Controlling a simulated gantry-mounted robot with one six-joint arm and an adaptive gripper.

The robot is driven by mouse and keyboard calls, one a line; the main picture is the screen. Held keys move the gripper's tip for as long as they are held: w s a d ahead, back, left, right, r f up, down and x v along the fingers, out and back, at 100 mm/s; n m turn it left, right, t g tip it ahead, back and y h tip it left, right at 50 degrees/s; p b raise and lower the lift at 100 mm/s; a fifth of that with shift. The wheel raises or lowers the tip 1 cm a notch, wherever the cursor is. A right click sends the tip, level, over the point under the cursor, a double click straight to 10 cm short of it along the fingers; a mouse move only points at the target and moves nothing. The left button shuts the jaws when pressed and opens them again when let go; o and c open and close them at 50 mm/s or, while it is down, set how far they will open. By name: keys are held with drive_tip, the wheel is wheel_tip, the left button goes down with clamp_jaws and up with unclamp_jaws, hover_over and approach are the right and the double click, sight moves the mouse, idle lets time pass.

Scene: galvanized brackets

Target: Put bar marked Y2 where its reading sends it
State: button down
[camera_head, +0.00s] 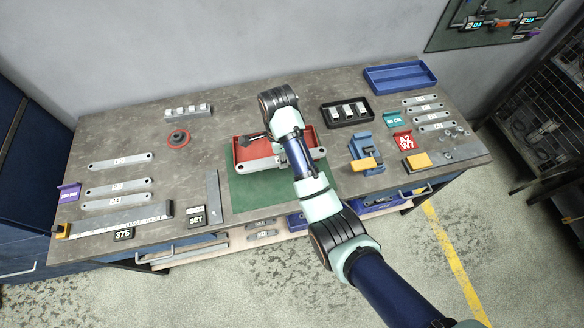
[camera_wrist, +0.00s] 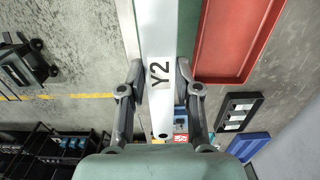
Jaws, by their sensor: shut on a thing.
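The bar marked Y2 (camera_wrist: 158,40) is a pale grey flat bar with a hole near one end. In the wrist view my gripper (camera_wrist: 160,78) is shut on it, with one finger on each side of the label. In the head view the bar (camera_head: 262,164) extends across the front of the red tray (camera_head: 240,151), over the green mat (camera_head: 250,190), and my arm hides its middle. My gripper (camera_head: 273,143) is partly hidden there. I cannot tell the bar's height above the tray.
Several bars lie at left (camera_head: 120,161) and right (camera_head: 432,117). A long ruler-like gauge (camera_head: 120,218) is at front left, with blocks reading 375 (camera_head: 124,235) and SET (camera_head: 196,216). A red A2 W7 tag (camera_head: 404,141), blue fixture (camera_head: 362,150), black tray (camera_head: 330,124) and empty blue tray (camera_head: 400,76) stand right.

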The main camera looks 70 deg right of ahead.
drive_tip(key=b, duration=0.8)
hover_over(283, 188)
wheel_tip(283, 188, down, 15)
drive_tip(key=shift+f, duration=0.2)
drive_tip(key=shift+f+b, duration=0.7)
drive_tip(key=shift+f, duration=1.55)
drive_tip(key=shift+f, duration=0.15)
drive_tip(key=c, duration=0.8)
unclamp_jaws()
wheel_tip(283, 188, up, 12)
drive_tip(key=p, duration=0.2)
drive_tip(key=shift+p, duration=0.3)
